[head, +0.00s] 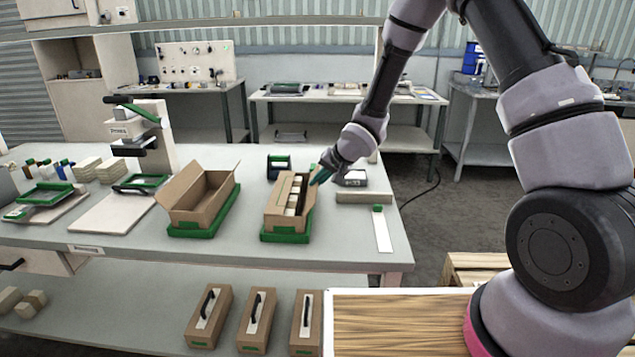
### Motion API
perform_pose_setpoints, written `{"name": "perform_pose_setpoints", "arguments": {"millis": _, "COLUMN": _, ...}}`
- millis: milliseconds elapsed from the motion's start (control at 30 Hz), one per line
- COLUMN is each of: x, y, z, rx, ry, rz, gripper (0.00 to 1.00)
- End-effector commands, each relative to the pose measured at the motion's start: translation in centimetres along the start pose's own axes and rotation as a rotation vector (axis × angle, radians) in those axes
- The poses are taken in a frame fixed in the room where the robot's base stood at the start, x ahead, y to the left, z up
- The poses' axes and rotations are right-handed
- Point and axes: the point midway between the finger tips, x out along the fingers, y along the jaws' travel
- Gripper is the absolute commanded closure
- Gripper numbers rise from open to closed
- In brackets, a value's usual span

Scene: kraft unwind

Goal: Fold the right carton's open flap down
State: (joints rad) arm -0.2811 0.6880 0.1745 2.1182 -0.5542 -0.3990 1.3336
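The right carton (281,216) is a brown cardboard box in a green base tray (284,237) near the right end of the grey bench. Pale blocks and a dark item show inside its open top. A raised flap (310,193) stands at its right side, partly overlapped by my gripper. My gripper (319,180) is at the upper right of this carton, beside the flap; its dark green fingertips look close to or touching it. I cannot tell contact or finger opening. The left carton (196,205) stands open in its own green tray (200,230), flaps raised.
A grey device with a display (354,180) sits right behind my gripper. A white strip with a green end (382,229) lies near the bench's right edge. A dark green-topped holder (279,166) stands behind the carton. Closed handled cartons (257,322) stand on the lower shelf.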

Motion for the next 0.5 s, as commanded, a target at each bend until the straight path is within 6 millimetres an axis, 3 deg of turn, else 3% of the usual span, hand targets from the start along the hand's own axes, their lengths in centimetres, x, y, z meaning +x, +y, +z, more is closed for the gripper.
{"name": "perform_pose_setpoints", "arguments": {"millis": 500, "x": 0.3, "y": -2.0, "z": 0.2, "rx": -0.13, "ry": 0.001, "rz": 0.291, "gripper": 1.0}}
